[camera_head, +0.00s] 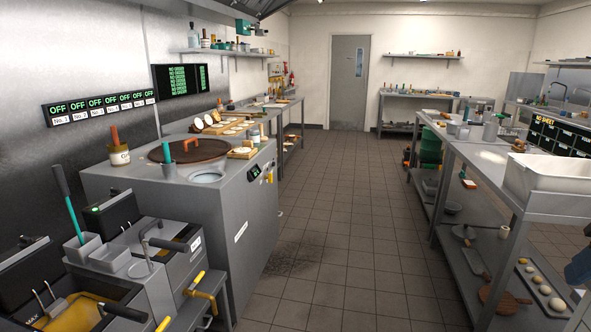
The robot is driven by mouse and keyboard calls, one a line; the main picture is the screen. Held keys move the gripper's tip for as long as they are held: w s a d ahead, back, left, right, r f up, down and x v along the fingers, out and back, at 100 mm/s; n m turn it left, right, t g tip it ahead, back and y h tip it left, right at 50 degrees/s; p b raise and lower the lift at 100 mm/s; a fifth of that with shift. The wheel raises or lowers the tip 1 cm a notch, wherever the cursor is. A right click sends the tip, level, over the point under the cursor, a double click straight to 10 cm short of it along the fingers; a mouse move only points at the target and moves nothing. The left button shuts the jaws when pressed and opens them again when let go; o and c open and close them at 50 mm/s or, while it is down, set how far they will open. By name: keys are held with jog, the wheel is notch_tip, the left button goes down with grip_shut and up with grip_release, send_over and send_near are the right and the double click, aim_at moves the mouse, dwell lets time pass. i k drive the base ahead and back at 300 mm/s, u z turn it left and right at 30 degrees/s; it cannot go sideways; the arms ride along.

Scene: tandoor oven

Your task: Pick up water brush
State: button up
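A small metal cup (169,171) stands on top of the steel tandoor housing (225,206) at the left. A labelled jar (119,155) with an orange-brown handle (115,135) sticking out stands farther left on the same top. I cannot tell for sure which of the two is the water brush. My gripper is not in view.
Fryers (165,249) stand in front at lower left. A steel table (467,151) with a white tub (548,175) lines the right. The tiled aisle (335,220) between is clear.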

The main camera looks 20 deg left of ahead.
aim_at(164, 145)
jog(key=u, duration=0.2)
jog(key=i, duration=1.1)
jog(key=u, duration=0.5)
jog(key=i, duration=1.15)
jog(key=u, duration=0.95)
jog(key=i, duration=0.95)
jog(key=u, duration=1.2)
jog(key=i, duration=0.55)
jog(key=u, duration=0.1)
